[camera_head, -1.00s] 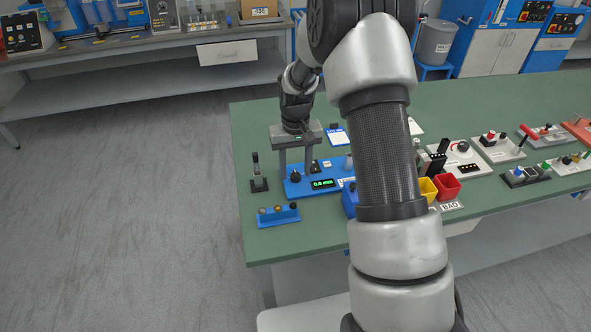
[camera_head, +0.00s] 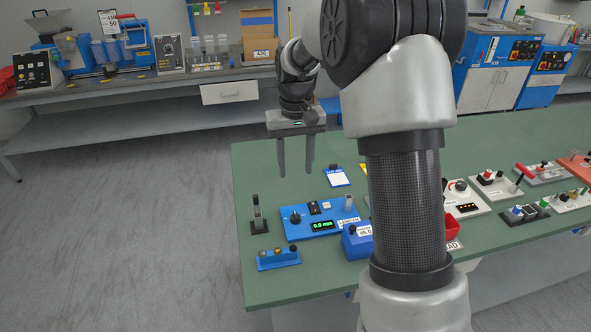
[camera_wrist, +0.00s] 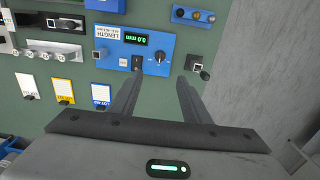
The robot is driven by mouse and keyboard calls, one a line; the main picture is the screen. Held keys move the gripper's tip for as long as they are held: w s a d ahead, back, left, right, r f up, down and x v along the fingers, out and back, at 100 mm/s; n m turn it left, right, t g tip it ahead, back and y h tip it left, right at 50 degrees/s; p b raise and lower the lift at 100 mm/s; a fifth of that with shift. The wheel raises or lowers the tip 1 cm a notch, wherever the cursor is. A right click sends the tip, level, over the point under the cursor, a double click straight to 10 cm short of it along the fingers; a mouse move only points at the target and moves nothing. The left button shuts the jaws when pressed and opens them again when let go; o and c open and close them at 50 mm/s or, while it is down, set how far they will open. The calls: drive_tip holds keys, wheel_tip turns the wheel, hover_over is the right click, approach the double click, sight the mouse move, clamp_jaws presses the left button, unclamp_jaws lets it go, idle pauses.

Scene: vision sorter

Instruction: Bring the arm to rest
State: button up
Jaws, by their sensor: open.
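My gripper (camera_head: 296,168) hangs above the far left part of the green table (camera_head: 275,215), its two grey fingers pointing down. The fingers are apart with nothing between them, and they are clear of the table. In the wrist view, my gripper (camera_wrist: 155,90) also shows open, with the blue length device (camera_wrist: 146,45) beyond its fingertips. That blue length device (camera_head: 318,224) stands on the table below and in front of the gripper in the head view. Its green display seems to read 0.0 mm. My arm covers the middle of the head view and hides part of the table.
Several switch panels (camera_head: 490,184) stand at right. Floor at left is clear.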

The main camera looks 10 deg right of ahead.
idle(0.3)
drive_tip(key=s+r+t+p, duration=0.4)
drive_tip(key=s+r+p, duration=0.3)
drive_tip(key=s+r, duration=1.2)
drive_tip(key=s+r+t+p, duration=0.1)
drive_tip(key=s+r+p, duration=0.1)
drive_tip(key=s, duration=0.7)
drive_tip(key=shift+r+t+p, duration=0.3)
drive_tip(key=shift+r, duration=0.6)
